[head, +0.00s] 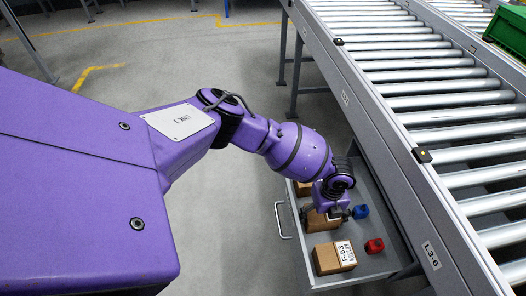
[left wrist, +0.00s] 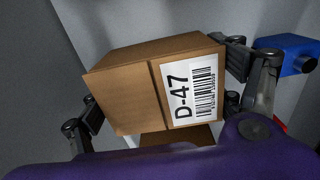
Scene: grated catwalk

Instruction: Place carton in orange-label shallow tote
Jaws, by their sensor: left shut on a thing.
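My left gripper (head: 332,212) reaches down into an open grey drawer (head: 296,232) under the roller conveyor. It is shut on a brown carton (head: 317,223). In the left wrist view this carton (left wrist: 130,90) sits between the two fingers, with a white barcode label reading D-47. I cannot tell whether it touches the drawer floor. Another carton (head: 327,259), labelled F-63, lies in the drawer's near end. A further carton (head: 302,188) is partly hidden behind the gripper. No orange-label tote is visible. My right gripper is not in view.
A blue item (head: 360,211) and a red item (head: 374,246) lie in the drawer to the right of the cartons. The roller conveyor (head: 430,115) overhangs the right side. The floor (head: 235,230) left of the drawer is clear.

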